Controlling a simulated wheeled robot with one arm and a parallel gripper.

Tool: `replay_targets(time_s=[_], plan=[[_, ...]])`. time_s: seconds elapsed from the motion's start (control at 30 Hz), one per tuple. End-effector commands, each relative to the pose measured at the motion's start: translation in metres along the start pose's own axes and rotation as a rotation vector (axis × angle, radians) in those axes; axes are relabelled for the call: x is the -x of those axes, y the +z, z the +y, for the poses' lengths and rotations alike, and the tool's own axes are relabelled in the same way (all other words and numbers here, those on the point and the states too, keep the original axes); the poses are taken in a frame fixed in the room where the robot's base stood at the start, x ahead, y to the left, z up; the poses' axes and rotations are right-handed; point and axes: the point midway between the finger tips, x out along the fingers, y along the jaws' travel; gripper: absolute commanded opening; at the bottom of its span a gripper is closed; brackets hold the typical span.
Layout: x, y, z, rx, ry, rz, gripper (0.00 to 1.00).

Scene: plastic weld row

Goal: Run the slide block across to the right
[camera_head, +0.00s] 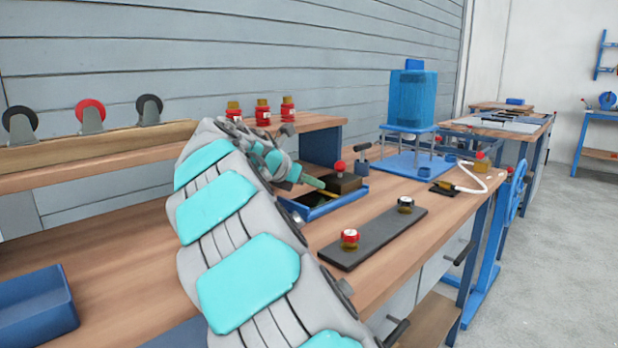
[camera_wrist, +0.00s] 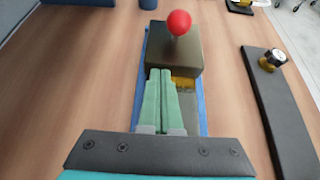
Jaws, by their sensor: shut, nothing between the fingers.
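The slide block (camera_head: 347,184) is a dark block with a red ball knob (camera_head: 340,166) on top. It sits on a blue-edged track (camera_head: 325,210) on the wooden bench, toward the track's far right end in the head view. In the wrist view the block (camera_wrist: 176,52) and its red knob (camera_wrist: 179,22) are straight ahead. My gripper (camera_head: 322,185) has green fingers, pressed together and empty. In the wrist view the fingertips (camera_wrist: 161,72) are at the block's near face; whether they touch it I cannot tell. A yellowish part shows beside the fingertips.
A dark plate (camera_head: 378,236) with a red-topped knob and a black-topped knob lies to the right of the track. A blue press (camera_head: 412,100) stands behind. A blue bin (camera_head: 38,300) is at lower left. Bare bench lies between track and plate.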

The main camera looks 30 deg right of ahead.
Motion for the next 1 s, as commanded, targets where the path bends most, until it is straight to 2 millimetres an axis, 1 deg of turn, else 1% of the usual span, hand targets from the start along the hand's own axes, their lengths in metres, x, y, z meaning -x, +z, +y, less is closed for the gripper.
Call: replay_targets(time_s=[0.03,0.2,0.33,0.47,0.63,0.8,0.9,1.0], plan=[[-0.003,0.003,0.000,-0.001,0.001,-0.006,0.00],[-0.003,0.004,-0.001,-0.001,0.001,-0.008,0.00],[0.003,0.006,0.000,-0.001,0.002,-0.009,0.00],[0.023,0.009,0.002,0.000,0.003,-0.009,0.00],[0.054,0.010,0.003,-0.001,0.001,-0.006,0.00],[0.079,0.003,0.002,-0.002,-0.003,-0.005,0.00],[0.090,0.002,0.001,-0.003,-0.001,-0.005,0.00],[0.097,0.001,0.000,-0.004,-0.002,-0.005,0.00]])
